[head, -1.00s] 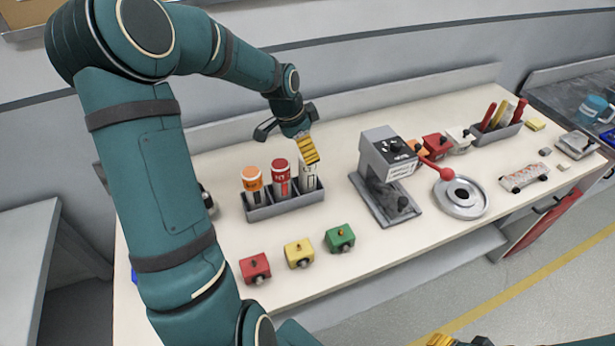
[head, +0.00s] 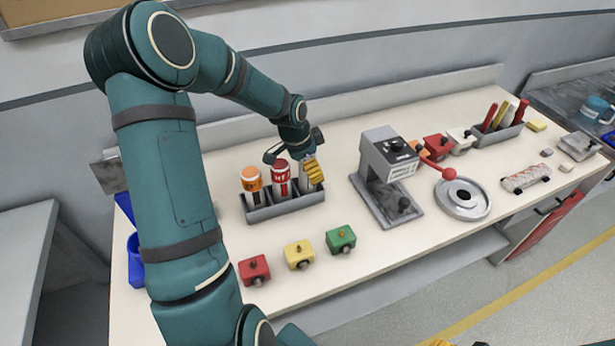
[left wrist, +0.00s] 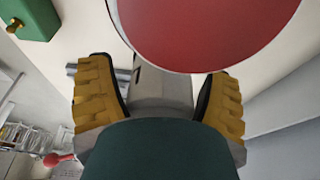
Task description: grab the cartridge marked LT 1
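Three cartridges stand upright in a grey rack (head: 272,210): one with an orange cap (head: 251,180), one with a red cap and red band (head: 280,180), and a pale one (head: 304,184) at the right end. The lettering is too small to read surely. My left gripper (head: 315,170) is down at the pale cartridge and partly hides it. In the left wrist view its yellow fingers (left wrist: 160,98) are apart, on either side of a grey-white body, with gaps showing. A large red round cap (left wrist: 205,30) fills the top there. Only a yellow bit of my right gripper (head: 440,343) shows.
A tool holder (head: 498,131) is farther right.

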